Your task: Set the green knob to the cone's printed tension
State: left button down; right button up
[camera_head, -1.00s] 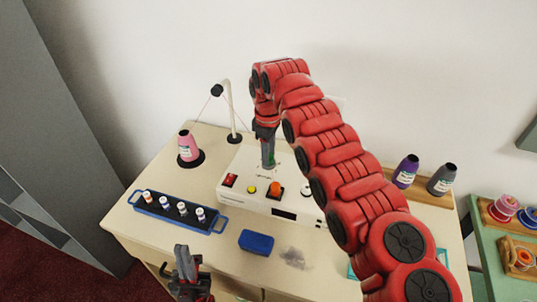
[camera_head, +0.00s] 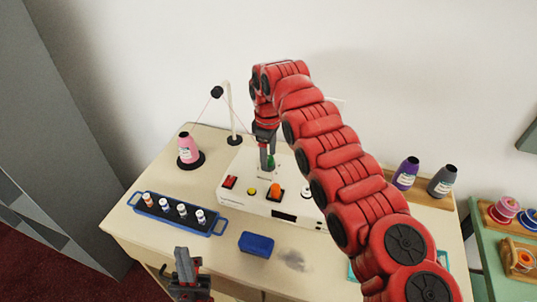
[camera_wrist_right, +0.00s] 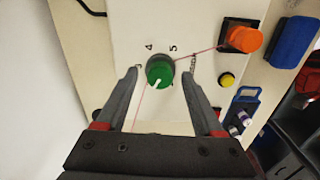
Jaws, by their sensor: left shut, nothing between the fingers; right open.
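The green knob (camera_wrist_right: 160,74) sits on the white machine's top panel (camera_head: 239,170); it also shows in the head view (camera_head: 271,161). Its pale pointer mark points down and slightly left in the right wrist view. The digits 4 and 5 are readable beside it; other marks are partly hidden by my fingers. My right gripper (camera_wrist_right: 160,70) is open, with one finger on each side of the knob, apparently apart from it. The pink cone (camera_head: 185,150) stands upright on a black base; its label is too small to read. My left gripper (camera_head: 182,252) is shut and empty near the table's front.
The machine front carries a red switch (camera_head: 230,182), a yellow button (camera_head: 252,190) and an orange button (camera_head: 276,190). A blue rack of small spools (camera_head: 216,226) and a blue box (camera_head: 257,244) lie in front. A thread guide post (camera_head: 231,115) stands behind. Thread crosses near the knob.

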notch_tip(320, 180, up, 5)
jog(key=shift+a+r, duration=0.15)
notch_tip(320, 180, up, 12)
jog(key=p, duration=1)
jog(key=shift+s, duration=0.15)
jog(key=shift+r, duration=0.15)
